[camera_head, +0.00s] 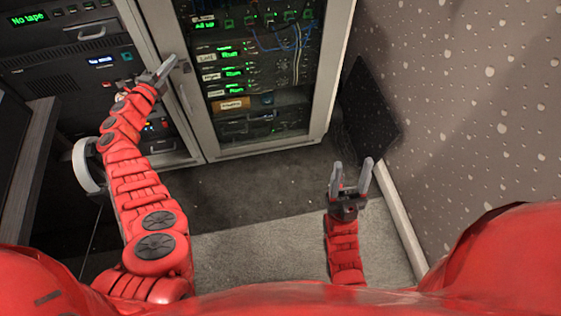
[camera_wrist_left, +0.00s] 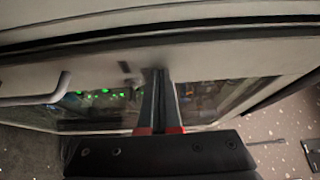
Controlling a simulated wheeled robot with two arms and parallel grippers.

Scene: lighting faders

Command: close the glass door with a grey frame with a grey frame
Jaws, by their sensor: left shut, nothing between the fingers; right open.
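The glass door with a grey frame (camera_head: 188,102) stands at the top middle of the head view, with lit rack equipment visible through its pane. I cannot tell whether it is fully shut. My left gripper (camera_head: 167,68) is shut and empty, with its tips at the left upright of the frame. In the left wrist view the shut fingers (camera_wrist_left: 160,76) lie in front of the grey frame (camera_wrist_left: 225,65), and I cannot tell whether they touch it. A pale handle (camera_wrist_left: 35,98) shows left of them. My right gripper (camera_head: 351,178) is open and empty, low over the floor.
Another equipment rack (camera_head: 65,80) with a "No tape" display stands left of the door. A speckled wall (camera_head: 480,110) is on the right, with a dark panel (camera_head: 365,115) leaning near it. The dark carpet (camera_head: 250,185) before the door is clear.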

